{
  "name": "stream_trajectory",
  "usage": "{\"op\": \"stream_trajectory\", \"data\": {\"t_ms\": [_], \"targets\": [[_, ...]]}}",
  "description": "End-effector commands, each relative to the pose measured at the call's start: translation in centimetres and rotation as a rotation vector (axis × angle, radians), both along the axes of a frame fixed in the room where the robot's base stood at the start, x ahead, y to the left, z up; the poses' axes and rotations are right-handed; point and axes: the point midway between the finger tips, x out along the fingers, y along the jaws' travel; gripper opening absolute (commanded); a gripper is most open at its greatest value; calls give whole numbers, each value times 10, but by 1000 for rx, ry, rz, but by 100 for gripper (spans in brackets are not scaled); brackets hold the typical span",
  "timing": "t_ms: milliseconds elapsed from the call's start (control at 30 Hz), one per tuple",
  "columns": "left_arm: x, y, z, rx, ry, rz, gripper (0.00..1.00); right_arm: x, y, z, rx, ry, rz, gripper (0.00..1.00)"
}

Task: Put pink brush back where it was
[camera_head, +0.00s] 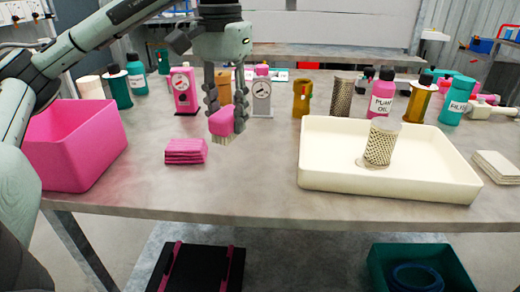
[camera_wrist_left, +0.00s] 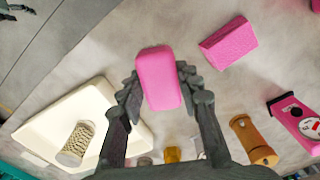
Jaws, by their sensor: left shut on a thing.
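The pink brush (camera_head: 222,122) has a pink block handle and pale bristles pointing down. My left gripper (camera_head: 226,112) is shut on it and holds it above the table, right of a stack of pink cloths (camera_head: 186,151). In the left wrist view the brush's pink back (camera_wrist_left: 160,78) sits between the two dark fingers (camera_wrist_left: 160,95), and its bristles are hidden. My right gripper is not in view.
A pink bin (camera_head: 75,148) stands at the left table edge. A cream tray (camera_head: 330,180) holding a mesh cylinder (camera_head: 382,143) is on the right. Gauges (camera_head: 262,96), bottles (camera_head: 383,92) and cylinders line the back. The front middle of the table is clear.

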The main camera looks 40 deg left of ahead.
Motion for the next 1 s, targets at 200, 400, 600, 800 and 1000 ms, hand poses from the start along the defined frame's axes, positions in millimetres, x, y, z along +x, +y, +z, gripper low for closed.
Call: {"op": "stream_trajectory", "data": {"t_ms": [200, 400, 600, 800, 1000], "targets": [[45, -11, -27, -1, 4, 0, 7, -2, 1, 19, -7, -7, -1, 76], [75, -17, -45, 0, 2, 0, 7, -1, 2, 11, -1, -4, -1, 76], [81, -17, -59, 2, 2, 1, 7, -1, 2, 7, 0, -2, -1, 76], [81, -17, -87, 1, 1, 2, 7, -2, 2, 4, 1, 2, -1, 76], [81, -17, -90, 0, 0, 2, 7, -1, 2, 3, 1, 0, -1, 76]]}}
